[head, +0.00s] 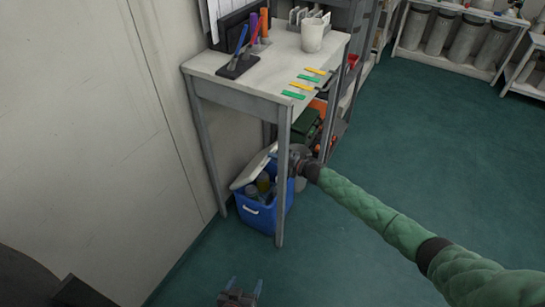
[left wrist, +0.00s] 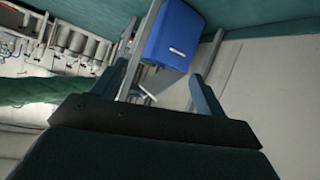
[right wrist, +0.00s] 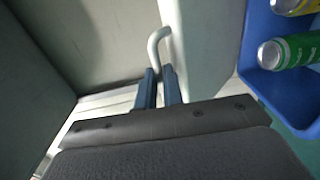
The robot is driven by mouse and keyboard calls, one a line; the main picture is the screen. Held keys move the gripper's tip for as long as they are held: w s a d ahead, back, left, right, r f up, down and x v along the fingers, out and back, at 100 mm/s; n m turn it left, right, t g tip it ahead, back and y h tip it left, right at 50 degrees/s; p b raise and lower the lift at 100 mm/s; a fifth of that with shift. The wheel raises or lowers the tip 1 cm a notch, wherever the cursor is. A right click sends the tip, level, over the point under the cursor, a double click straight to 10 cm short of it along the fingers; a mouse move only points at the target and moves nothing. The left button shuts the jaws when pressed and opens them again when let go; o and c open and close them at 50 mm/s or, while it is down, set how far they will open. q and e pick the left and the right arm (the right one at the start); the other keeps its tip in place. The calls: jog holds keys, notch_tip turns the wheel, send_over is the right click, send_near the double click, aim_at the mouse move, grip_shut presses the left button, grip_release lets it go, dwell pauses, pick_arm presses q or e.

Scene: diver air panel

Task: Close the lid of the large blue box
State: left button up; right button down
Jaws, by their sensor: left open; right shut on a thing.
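The large blue box (head: 262,213) stands on the floor under the small table, with cans and bottles inside. Its white lid (head: 250,171) is raised and tilted at the back left of the opening. The right wrist view shows the pale lid (right wrist: 205,45) beside the blue box (right wrist: 262,84). My right gripper (right wrist: 159,75) is shut on a pale curved handle (right wrist: 155,42) at the lid; in the head view it is partly hidden by the table leg. My left gripper (head: 240,291) is open and empty, low in front of the box. The box (left wrist: 174,36) shows ahead of its fingers (left wrist: 165,88).
The table (head: 235,85) stands over the box, its front leg (head: 282,180) directly before it. A green case (head: 305,125) and orange items sit on a shelf right of the box. A wall rises at left. Green floor (head: 400,150) is open at right.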

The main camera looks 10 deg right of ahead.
pick_arm(q)
jog(key=shift+f, duration=0.1)
pick_arm(e)
jog(key=shift+f, duration=0.1)
pick_arm(q)
jog(key=shift+s+f, duration=0.1)
pick_arm(e)
jog(key=c, duration=1.8)
grip_release()
